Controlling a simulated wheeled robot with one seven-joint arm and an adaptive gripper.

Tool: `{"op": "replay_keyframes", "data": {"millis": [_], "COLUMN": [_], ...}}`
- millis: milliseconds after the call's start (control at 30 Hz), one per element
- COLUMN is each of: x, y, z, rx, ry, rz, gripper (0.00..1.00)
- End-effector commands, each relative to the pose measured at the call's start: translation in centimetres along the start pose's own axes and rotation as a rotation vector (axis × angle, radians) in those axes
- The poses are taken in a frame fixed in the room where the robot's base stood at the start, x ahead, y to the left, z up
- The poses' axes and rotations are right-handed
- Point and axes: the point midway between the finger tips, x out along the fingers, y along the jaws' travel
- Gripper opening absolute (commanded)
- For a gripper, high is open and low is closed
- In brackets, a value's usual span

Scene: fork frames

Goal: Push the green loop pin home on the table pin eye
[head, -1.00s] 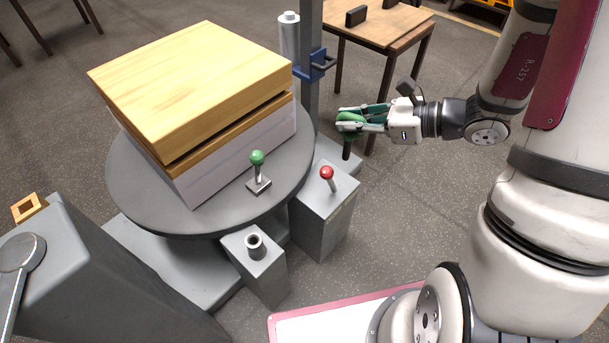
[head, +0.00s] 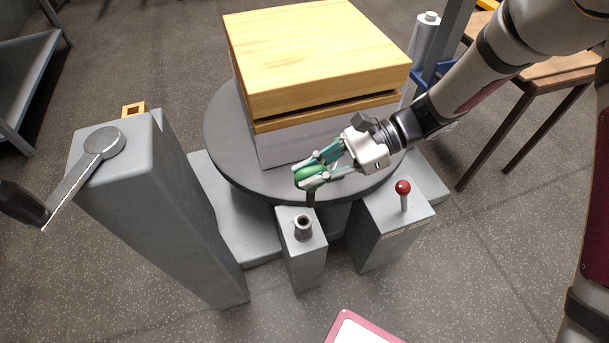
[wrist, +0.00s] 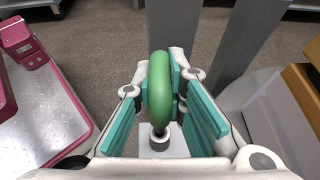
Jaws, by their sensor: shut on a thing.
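My gripper (head: 318,172) is shut on the green loop pin (head: 309,182). In the wrist view the green loop (wrist: 160,92) stands upright between the two teal-padded fingers. The pin's dark shank (head: 311,200) points down below the fingers. The table pin eye (head: 303,227) is a short grey collar with a dark hole on top of a low grey post at the table's front. In the head view the shank shows just above and behind the eye. In the wrist view the eye (wrist: 160,137) shows below the loop. I cannot tell whether the tip has entered it.
The round grey table (head: 222,150) carries a large box with a wooden lid (head: 315,50). A red-knobbed lever (head: 403,188) stands on a post to the right. A tall grey pedestal with a metal crank (head: 85,180) stands to the left.

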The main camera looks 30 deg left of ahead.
Motion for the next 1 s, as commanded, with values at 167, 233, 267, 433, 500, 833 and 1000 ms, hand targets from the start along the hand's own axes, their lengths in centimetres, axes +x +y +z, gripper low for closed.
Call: {"op": "replay_keyframes", "data": {"millis": [167, 233, 267, 433, 500, 833, 1000], "x": [1.5, 1.5, 1.5, 1.5, 1.4, 1.8, 2.3], "y": [0.1, 0.1, 0.1, 0.0, 0.0, 0.0, 0.0], "z": [0.4, 0.4, 0.4, 0.4, 0.4, -0.7, -2.0], "rx": [-0.021, -0.021, -0.021, -0.021, -0.02, -0.02, -0.02], "ry": [0.001, 0.001, 0.001, 0.001, 0.001, 0.003, 0.002], "rz": [0.046, 0.047, 0.047, 0.045, 0.045, 0.043, 0.043], "gripper": [0.0, 0.0, 0.0, 0.0, 0.0, 0.0, 0.0]}}
